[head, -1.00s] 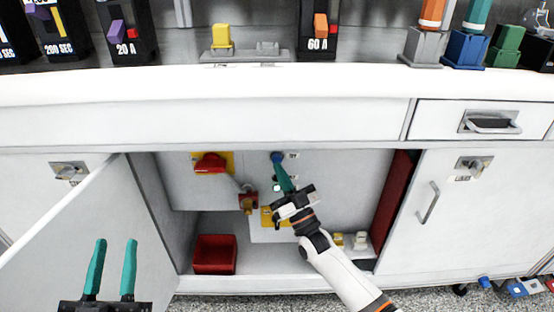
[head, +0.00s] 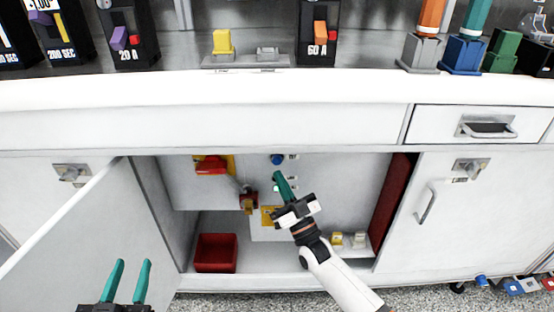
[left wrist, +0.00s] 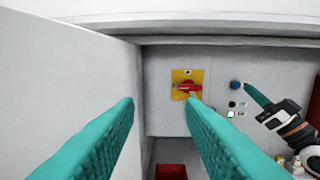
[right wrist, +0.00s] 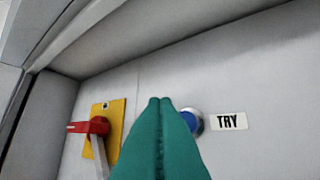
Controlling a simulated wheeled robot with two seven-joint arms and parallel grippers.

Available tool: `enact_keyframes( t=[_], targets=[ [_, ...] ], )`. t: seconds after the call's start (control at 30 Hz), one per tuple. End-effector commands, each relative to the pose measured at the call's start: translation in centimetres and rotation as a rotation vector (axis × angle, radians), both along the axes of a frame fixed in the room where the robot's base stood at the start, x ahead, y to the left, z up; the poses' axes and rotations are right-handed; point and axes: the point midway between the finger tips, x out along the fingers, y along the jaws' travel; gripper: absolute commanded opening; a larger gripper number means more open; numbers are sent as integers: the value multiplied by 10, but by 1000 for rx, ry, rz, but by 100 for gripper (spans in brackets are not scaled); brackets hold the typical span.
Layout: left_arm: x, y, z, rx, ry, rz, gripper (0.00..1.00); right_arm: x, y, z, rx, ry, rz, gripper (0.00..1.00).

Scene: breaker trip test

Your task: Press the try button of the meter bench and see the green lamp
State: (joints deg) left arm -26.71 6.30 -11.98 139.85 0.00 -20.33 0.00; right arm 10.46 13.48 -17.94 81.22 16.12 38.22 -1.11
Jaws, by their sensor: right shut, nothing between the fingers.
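The blue try button (head: 277,159) is on the grey panel inside the open cupboard, beside a label reading TRY (right wrist: 229,121). It also shows in the left wrist view (left wrist: 236,85). My right gripper (head: 278,175) is shut and empty, its tip just below the button in the head view. In the right wrist view the fingers (right wrist: 160,100) partly cover the button (right wrist: 194,119); contact does not show there. Below the button a small lamp (left wrist: 231,114) glows pale green. My left gripper (head: 133,262) is open and empty, in front of the open door.
A red rotary switch (head: 211,166) on a yellow plate is left of the button. A red bin (head: 215,253) stands on the cupboard floor. The open door (head: 75,235) is at the left, and the bench top (head: 300,88) overhangs above.

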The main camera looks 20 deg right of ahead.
Motion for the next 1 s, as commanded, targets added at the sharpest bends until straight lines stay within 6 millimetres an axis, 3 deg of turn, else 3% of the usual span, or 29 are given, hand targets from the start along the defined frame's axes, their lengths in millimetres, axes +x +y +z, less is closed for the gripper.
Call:
enact_keyframes(
  t=[0.53,1.0],
  targets=[
    [-12,11,-48,79,316,21,36,-22,6,1,0,1,0,0],
    [-14,12,-53,85,339,22,36,-23,7,0,0,0,0,0]
  ],
)
